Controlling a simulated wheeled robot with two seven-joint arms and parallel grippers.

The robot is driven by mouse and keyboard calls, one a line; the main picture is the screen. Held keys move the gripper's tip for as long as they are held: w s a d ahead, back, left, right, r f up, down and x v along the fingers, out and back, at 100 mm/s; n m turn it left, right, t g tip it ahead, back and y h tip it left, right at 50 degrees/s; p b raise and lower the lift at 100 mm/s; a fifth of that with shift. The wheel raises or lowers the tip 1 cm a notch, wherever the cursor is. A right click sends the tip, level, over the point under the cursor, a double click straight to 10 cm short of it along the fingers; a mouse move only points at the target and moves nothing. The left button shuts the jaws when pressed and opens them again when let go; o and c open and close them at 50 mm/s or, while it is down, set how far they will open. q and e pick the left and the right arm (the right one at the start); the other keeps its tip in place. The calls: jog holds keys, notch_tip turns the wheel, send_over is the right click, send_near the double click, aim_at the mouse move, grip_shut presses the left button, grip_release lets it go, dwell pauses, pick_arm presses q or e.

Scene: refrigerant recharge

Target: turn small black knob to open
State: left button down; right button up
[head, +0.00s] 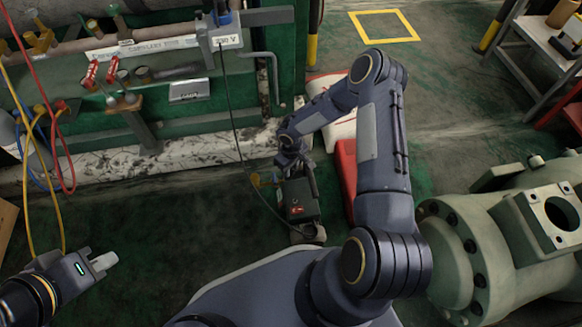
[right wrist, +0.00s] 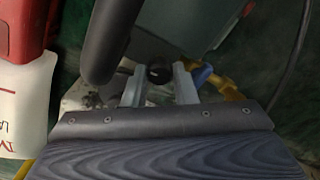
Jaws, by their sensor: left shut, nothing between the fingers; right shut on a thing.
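The small black knob (right wrist: 159,72) shows in the right wrist view, between the two pale fingertips of my right gripper (right wrist: 159,80), which is shut on it. In the head view my right gripper is hidden behind its wrist, beside a dark grey portable machine (head: 302,208) with a handle. The knob cannot be made out in that view. The machine's grey-green body (right wrist: 185,25) and black handle (right wrist: 108,40) fill the upper part of the wrist view. My left gripper (head: 104,262) is shut and empty at the lower left of the head view.
A white and red container (head: 345,150) stands right of the machine. A flanged green pipe body (head: 500,235) is at the right. Yellow, red and blue hoses (head: 50,180) hang at the left near valves. A thin black cable (head: 237,140) runs down to the floor.

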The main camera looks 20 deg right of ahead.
jog(key=shift+n, duration=0.3)
jog(key=n, duration=0.3)
jog(key=shift+n+b, duration=0.3)
jog(key=shift+n, duration=0.1)
jog(key=n, duration=0.4)
jog(key=shift+n, duration=0.3)
jog(key=n, duration=0.8)
jog(key=shift+n, duration=0.3)
jog(key=o, duration=1)
jog(key=shift+r, duration=0.1)
